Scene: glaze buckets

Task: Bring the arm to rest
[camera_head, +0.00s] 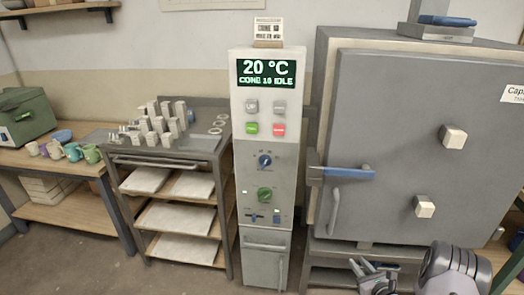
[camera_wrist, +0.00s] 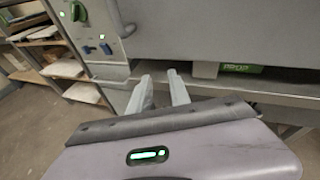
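My gripper (camera_head: 368,265) is low at the bottom right of the head view, in front of the kiln's stand. In the wrist view my gripper (camera_wrist: 159,76) shows two pale fingers with a gap between them. It is open and nothing shows between the fingers. Part of my dark grey arm is beside it at the lower right edge of the head view.
A large grey kiln (camera_head: 400,130) with a blue-handled latch (camera_head: 347,173) stands behind my gripper, its door closed. Left of it is a control column (camera_head: 262,150) reading 20 °C, idle. A shelf cart (camera_head: 165,160) and a wooden bench (camera_head: 50,157) stand farther left. Floor at lower left is clear.

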